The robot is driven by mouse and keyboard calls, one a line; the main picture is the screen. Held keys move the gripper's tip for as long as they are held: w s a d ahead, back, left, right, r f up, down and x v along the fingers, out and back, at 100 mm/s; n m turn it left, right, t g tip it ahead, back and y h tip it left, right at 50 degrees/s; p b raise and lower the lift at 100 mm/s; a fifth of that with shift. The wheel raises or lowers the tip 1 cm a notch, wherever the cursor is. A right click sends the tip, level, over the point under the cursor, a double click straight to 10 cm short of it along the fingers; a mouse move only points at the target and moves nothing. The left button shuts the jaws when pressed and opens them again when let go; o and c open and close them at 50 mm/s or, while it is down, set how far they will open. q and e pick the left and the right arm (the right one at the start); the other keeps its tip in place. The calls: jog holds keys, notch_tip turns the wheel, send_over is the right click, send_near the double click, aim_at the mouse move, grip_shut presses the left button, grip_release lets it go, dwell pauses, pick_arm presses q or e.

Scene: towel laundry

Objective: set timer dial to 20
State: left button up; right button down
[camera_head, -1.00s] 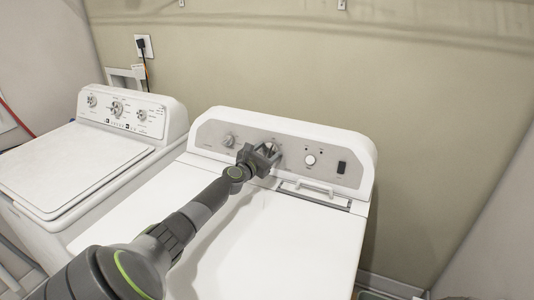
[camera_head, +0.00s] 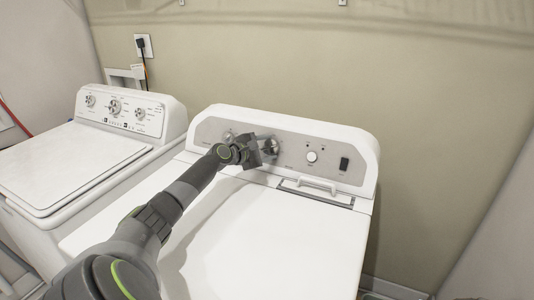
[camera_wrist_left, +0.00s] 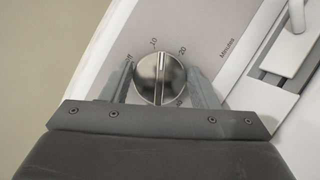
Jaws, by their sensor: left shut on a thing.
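The timer dial (camera_wrist_left: 160,78) is a round silver knob with a raised bar across its face. In the left wrist view the bar stands nearly upright, its upper end between the marks 10 and 20, a little nearer 10. The marks "off", 10, 20 and the word "Minutes" show; a lower mark is partly covered. My left gripper (camera_wrist_left: 161,87) is shut on the dial, one finger at each side. In the head view the left gripper (camera_head: 266,147) is at the dryer's control panel (camera_head: 292,145), covering part of the dial. My right gripper is out of view.
On the same panel are another knob (camera_head: 228,137) to the left, a round white button (camera_head: 312,157) and a dark switch (camera_head: 344,164) to the right. A second white machine (camera_head: 75,160) stands at left.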

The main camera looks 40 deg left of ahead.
pick_arm(q)
jog(key=m+g, duration=0.1)
jog(key=m, duration=0.2)
jog(key=shift+m+g+h+b, duration=0.3)
jog(key=shift+m+g+b, duration=0.05)
jog(key=shift+m+g, duration=0.75)
jog(key=shift+m, duration=1)
jog(key=o, duration=0.9)
jog(key=shift+o, duration=0.2)
